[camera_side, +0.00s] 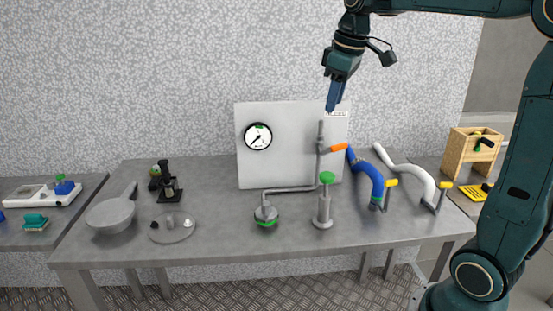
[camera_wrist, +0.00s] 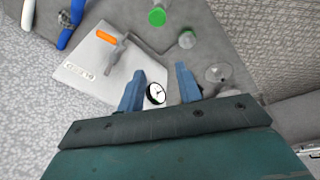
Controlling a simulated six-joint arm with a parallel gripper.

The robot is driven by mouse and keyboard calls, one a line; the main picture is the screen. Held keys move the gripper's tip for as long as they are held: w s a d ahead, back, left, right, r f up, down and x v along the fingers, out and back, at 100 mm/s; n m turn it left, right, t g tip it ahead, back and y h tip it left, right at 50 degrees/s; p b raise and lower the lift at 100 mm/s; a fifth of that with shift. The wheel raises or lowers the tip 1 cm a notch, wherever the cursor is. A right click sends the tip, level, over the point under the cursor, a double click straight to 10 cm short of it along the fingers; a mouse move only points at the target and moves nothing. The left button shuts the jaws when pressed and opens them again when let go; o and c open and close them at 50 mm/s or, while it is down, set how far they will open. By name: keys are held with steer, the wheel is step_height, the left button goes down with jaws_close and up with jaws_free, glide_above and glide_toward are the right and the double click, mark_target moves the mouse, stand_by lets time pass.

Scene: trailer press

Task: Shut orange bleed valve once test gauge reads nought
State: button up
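The orange bleed valve handle (camera_side: 338,147) sticks out to the right of a vertical grey pipe on the white panel (camera_side: 280,165); it also shows in the wrist view (camera_wrist: 106,36). The round test gauge (camera_side: 258,137) is at the panel's upper left. Its dark needle appears to point down-left, but its figures are too small to read. In the wrist view the gauge (camera_wrist: 156,93) shows between my fingers, well beyond them. My gripper (camera_side: 334,98) is above the orange handle, near the panel's top edge, apart from it. Its two blue fingers (camera_wrist: 160,82) are spread and hold nothing.
A green-topped pump-like post (camera_side: 326,190) and a green-ringed fitting (camera_side: 266,214) stand before the panel. Blue (camera_side: 368,175) and white (camera_side: 405,172) hoses with yellow handles lie to the right. A grey pan (camera_side: 110,215) is at left. Air around my gripper is clear.

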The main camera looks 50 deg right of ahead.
steer(key=s+a+f+m+t, duration=0.2)
steer(key=s+a+f+m, duration=0.1)
steer(key=s+a, duration=0.3)
steer(key=shift+s+a+f+m, duration=0.15)
steer(key=shift+s+a+m, duration=0.15)
steer(key=shift+s+m, duration=0.6)
steer(key=shift+s, duration=0.1)
steer(key=c, duration=0.6)
steer(key=shift+w+d, duration=0.2)
steer(key=shift+w, duration=0.1)
jaws_close()
steer(key=w+d+f+m+h, duration=0.1)
steer(key=w+d+m+h, duration=0.4)
steer(key=d, duration=0.7)
steer(key=w+h, duration=0.2)
steer(key=w, duration=0.2)
steer(key=shift+w+d+f, duration=0.15)
steer(key=shift+w+f, duration=0.05)
steer(key=shift+f, duration=0.2)
